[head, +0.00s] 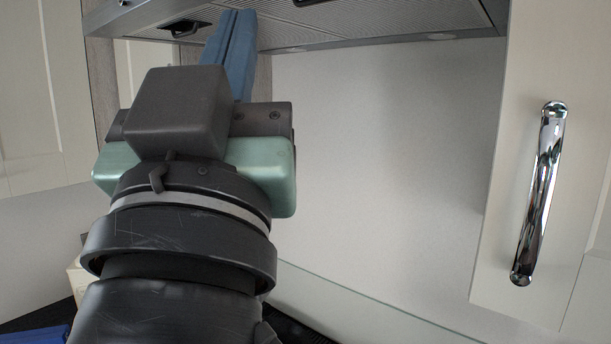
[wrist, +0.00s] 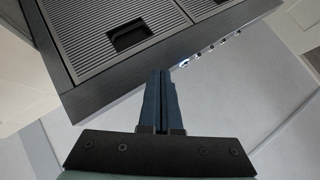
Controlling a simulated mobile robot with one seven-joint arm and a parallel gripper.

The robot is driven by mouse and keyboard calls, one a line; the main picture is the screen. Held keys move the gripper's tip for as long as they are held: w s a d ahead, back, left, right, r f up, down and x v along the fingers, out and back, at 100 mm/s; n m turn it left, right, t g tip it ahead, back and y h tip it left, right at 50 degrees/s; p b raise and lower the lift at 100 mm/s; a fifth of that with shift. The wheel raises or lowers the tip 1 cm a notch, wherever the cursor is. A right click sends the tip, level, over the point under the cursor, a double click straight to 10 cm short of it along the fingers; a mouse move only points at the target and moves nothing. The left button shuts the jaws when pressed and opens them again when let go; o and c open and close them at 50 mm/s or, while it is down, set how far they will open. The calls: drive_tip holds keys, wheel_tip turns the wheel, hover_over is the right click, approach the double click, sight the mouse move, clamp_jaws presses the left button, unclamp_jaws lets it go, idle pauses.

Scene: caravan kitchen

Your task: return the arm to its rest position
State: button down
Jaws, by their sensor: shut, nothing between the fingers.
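My gripper (head: 232,42) is at the upper left of the head view, raised with its blue fingers pointing up toward the underside of the range hood (head: 375,37). In the wrist view the two blue fingers (wrist: 160,84) lie side by side, closed and empty. Their tips overlap the front edge of the hood (wrist: 232,36) in that view; I cannot tell whether they touch it. My arm fills the lower left of the head view and hides what lies behind it.
A white cabinet door with a chrome handle (head: 541,195) stands at the right. Pale cabinets (head: 28,95) are at the left. The pale wall (head: 385,170) between is bare. A blue object (head: 35,335) shows at the bottom left corner.

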drive_tip(key=s+d+f+t, duration=0.1)
drive_tip(key=s+d, duration=0.2)
drive_tip(key=d, duration=0.1)
drive_tip(key=shift+s+d+f, duration=0.2)
drive_tip(key=shift+d+f, duration=0.15)
drive_tip(key=shift+f, duration=0.05)
drive_tip(key=shift+a, duration=0.15)
idle(0.5)
